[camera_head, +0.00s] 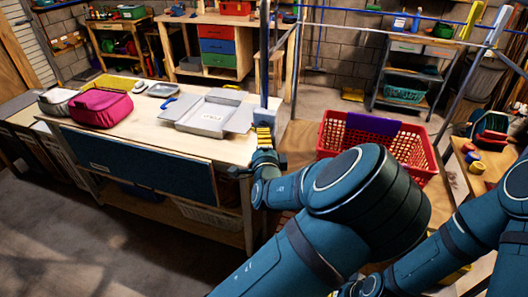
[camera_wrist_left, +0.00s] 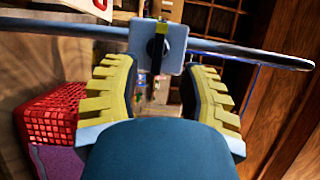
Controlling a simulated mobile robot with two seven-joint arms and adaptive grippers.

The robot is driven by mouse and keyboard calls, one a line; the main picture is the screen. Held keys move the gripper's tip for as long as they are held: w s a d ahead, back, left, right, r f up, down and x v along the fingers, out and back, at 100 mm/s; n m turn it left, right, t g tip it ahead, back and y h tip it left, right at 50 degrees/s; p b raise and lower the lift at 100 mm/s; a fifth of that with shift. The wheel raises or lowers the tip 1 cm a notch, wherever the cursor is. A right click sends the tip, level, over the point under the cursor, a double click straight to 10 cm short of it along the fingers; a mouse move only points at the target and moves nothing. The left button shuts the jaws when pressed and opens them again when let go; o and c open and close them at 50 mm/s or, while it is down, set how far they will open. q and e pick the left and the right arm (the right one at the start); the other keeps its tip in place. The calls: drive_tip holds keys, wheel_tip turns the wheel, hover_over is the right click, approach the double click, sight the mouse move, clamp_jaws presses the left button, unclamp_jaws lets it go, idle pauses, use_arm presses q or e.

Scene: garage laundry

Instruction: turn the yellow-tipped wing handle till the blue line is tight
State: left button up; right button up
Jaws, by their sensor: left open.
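The wing handle (camera_wrist_left: 158,52) shows in the left wrist view as a narrow upright bar with a dark hub and a yellow tip, on a grey block (camera_wrist_left: 176,36) fixed to a post. The block also shows in the head view (camera_head: 261,117). My left gripper (camera_wrist_left: 158,84) is open, its stepped yellow fingers on either side of the handle and apart from it. In the head view my left gripper (camera_head: 264,136) is just below the block. A thin blue line (camera_wrist_left: 250,88) hangs from the post; its tightness is unclear. My right gripper's fingers are mostly out of frame.
A wooden table (camera_head: 150,121) with an open grey box (camera_head: 203,117) and a pink bag (camera_head: 100,107) stands left of the post. A red basket (camera_head: 400,140) with a purple cloth (camera_head: 372,124) is right of it. Concrete floor (camera_head: 120,240) lies clear at front left.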

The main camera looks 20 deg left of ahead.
use_arm(q)
drive_tip(key=v, duration=0.5)
idle(0.3)
drive_tip(key=s+a+f+n+g+h, duration=0.2)
drive_tip(key=s+f+n+g, duration=0.25)
drive_tip(key=f, duration=0.65)
drive_tip(key=s+a+f+n+g+h, duration=0.1)
drive_tip(key=s+a+f+n+g, duration=0.3)
drive_tip(key=f, duration=0.8)
drive_tip(key=s+d+f+n+g+h, duration=0.4)
drive_tip(key=s+d+n+g+h, duration=0.2)
drive_tip(key=s+d, duration=0.5)
drive_tip(key=s+n+h, duration=0.1)
drive_tip(key=s, duration=0.1)
drive_tip(key=shift+s+d+h, duration=0.3)
drive_tip(key=shift+s+d, duration=0.05)
drive_tip(key=shift+d, duration=0.05)
